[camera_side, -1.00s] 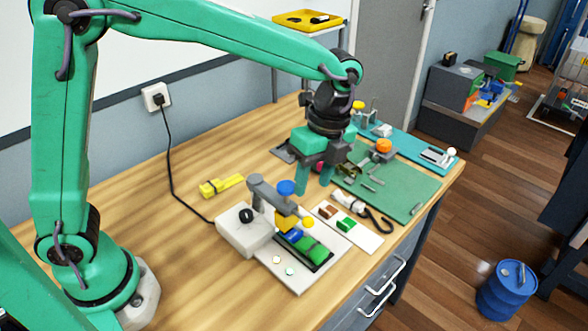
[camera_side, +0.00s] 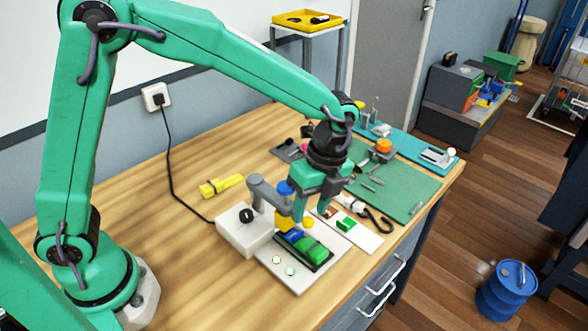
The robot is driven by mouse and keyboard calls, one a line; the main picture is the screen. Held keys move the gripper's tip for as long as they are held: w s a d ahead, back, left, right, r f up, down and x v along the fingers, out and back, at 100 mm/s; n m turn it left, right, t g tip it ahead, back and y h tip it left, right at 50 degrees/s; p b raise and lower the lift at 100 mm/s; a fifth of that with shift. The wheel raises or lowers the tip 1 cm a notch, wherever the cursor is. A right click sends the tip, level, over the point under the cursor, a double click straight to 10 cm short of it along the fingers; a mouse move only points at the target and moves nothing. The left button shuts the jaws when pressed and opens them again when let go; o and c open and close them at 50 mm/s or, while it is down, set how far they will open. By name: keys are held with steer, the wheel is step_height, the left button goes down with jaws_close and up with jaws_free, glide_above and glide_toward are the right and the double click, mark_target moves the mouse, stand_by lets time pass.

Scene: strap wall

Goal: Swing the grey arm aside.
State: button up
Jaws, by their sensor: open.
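The grey arm (camera_side: 263,190) reaches from the white box (camera_side: 240,233) over the white plate. A blue knob (camera_side: 284,188) stands on it, and a yellow block (camera_side: 284,223) sits under its outer part. My gripper (camera_side: 311,212) is open, pointing down just right of the blue knob. One finger is close to the knob and hides part of the grey arm; I cannot tell whether they touch. A small yellow ball (camera_side: 308,223) shows just below the fingers. Below the arm, a dark tray holds a green piece (camera_side: 312,249) and a blue piece (camera_side: 294,236).
A white card (camera_side: 362,236) with a green block (camera_side: 346,224) lies to the right, beside a dark hook-shaped strap (camera_side: 379,219). A green mat (camera_side: 405,190) lies behind. A yellow piece (camera_side: 222,186) lies left on bare wood. A black cord runs to the white box.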

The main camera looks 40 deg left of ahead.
steer(key=shift+s+f, duration=0.2)
steer(key=shift+f, duration=0.75)
jaws_close()
steer(key=shift+w, duration=0.1)
steer(key=w+n, duration=0.1)
steer(key=w, duration=0.1)
steer(key=w+n, duration=0.2)
steer(key=shift+a, duration=0.4)
jaws_free()
